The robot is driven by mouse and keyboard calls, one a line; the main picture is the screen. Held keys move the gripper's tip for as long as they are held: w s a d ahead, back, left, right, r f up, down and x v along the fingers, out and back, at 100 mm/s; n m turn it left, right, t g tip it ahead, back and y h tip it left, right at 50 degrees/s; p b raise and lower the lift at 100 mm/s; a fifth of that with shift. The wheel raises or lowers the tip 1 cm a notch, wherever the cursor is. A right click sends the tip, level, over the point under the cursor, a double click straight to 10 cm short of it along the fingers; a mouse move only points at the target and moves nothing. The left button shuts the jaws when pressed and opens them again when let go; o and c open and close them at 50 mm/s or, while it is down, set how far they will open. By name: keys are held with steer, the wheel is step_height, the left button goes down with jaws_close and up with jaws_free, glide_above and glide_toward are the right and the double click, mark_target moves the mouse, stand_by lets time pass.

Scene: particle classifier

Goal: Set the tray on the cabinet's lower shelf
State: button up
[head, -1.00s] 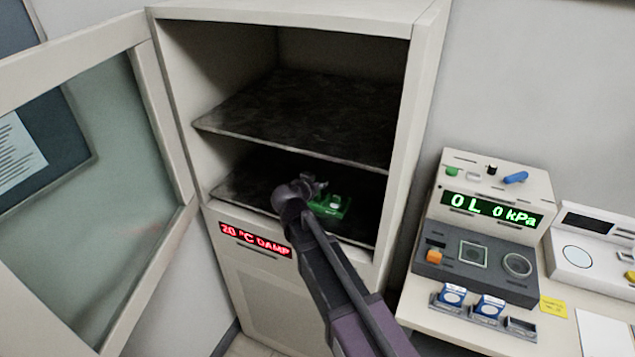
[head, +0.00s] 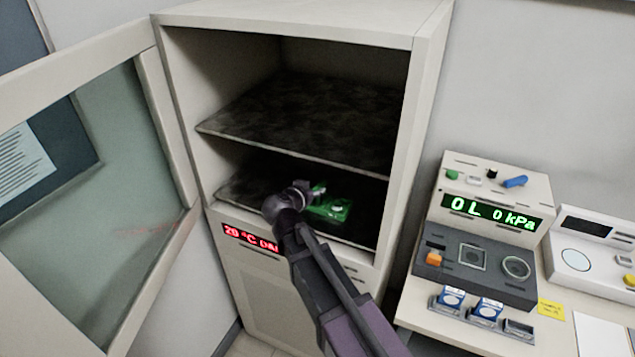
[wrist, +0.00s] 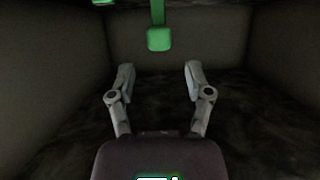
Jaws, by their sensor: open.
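The green tray (head: 332,210) sits on the cabinet's dark lower shelf (head: 248,190), toward the right, with a small pale item on it. My gripper (head: 312,188) is inside the lower compartment, just left of the tray and partly covering it. In the wrist view my gripper's two fingers (wrist: 159,75) are spread with nothing between them. The tray's green handle (wrist: 159,38) shows straight ahead, beyond the fingertips and apart from them. Most of the tray is out of the wrist view.
The cabinet's glass door (head: 95,200) stands open to the left. The upper shelf (head: 310,115) is empty and lies above my arm. The cabinet's right wall (head: 405,150) is close to the tray. A bench with instruments (head: 475,270) stands to the right.

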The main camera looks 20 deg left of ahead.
steer(key=p+v, duration=0.2)
steer(key=v, duration=0.4)
steer(key=shift+s, duration=0.4)
steer(key=shift+r, duration=0.15)
stand_by(0.9)
